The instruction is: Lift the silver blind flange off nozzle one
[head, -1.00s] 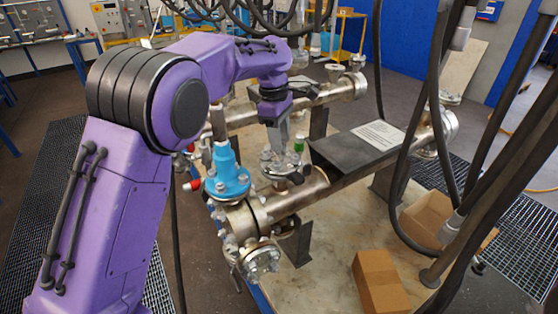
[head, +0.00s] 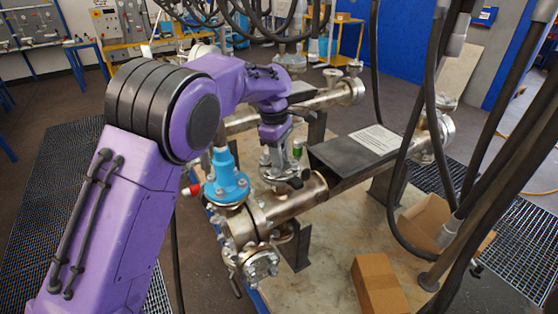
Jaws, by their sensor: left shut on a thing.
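My left gripper (head: 277,160) comes down from above onto nozzle one, on top of the near silver vessel (head: 300,200). It is shut on the silver blind flange (head: 282,177), whose round, bolted edge shows just below the fingers. The flange is partly hidden by the gripper. I cannot tell whether there is a gap between the flange and the nozzle beneath it. My right gripper is not in view.
A blue valve (head: 226,180) stands just left of the gripper. Another bolted flange (head: 260,264) closes the vessel's near end. A dark sign plate (head: 365,148) lies to the right. A cardboard box (head: 380,285) sits on the table, and hanging black cables cross the right side.

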